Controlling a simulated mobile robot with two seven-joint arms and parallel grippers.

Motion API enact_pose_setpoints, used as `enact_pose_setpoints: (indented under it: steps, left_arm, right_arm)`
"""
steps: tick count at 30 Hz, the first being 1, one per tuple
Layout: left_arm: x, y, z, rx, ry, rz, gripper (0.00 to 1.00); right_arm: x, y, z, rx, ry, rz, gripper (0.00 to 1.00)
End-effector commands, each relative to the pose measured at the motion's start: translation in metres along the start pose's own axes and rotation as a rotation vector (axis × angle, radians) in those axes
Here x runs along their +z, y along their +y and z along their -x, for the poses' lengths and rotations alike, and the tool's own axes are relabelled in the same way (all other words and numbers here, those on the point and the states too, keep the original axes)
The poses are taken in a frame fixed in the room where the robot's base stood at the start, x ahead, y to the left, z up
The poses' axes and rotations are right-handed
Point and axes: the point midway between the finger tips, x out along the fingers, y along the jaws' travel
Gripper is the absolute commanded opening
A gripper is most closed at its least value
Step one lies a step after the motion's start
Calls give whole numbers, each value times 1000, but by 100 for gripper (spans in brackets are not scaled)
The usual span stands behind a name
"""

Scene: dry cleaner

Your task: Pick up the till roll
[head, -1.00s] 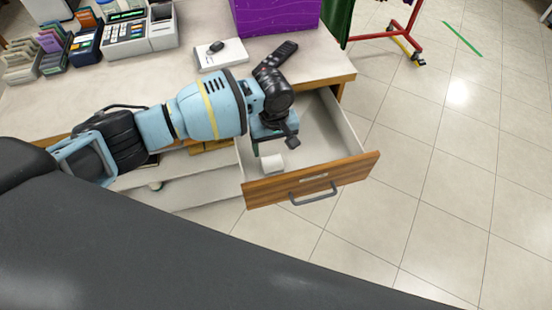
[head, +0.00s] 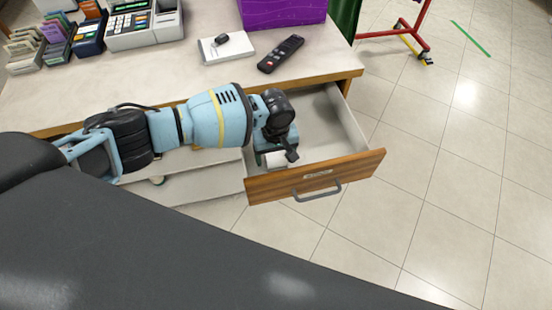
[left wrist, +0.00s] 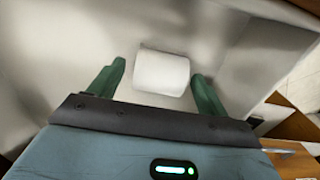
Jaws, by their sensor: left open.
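The till roll (left wrist: 162,72) is a small white cylinder lying on its side on the drawer floor. In the left wrist view it sits between the two green fingers of my left gripper (left wrist: 160,88), just ahead of them, with the fingers open on either side. In the head view the till roll (head: 275,160) shows partly, under my left gripper (head: 272,162), near the drawer's front panel. The wrist hides part of it. The open drawer (head: 318,177) has a wooden front with a grey handle. My right gripper does not show.
The drawer walls stand close around my gripper.

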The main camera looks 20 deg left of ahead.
Motion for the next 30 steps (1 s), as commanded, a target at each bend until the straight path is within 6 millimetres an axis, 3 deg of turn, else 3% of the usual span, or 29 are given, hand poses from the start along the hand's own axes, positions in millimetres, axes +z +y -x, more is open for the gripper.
enact_pose_setpoints:
  steps: [7,19,26,30]
  left_arm:
    - [0,0,-1,1,1,0,77]
    - [0,0,-1,1,1,0,28]
    - [0,0,1,1,1,0,28]
    - [-1,1,14,3,2,-1,28]
  right_arm:
    - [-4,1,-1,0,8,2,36]
    - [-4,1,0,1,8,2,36]
    - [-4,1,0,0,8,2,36]
    - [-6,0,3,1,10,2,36]
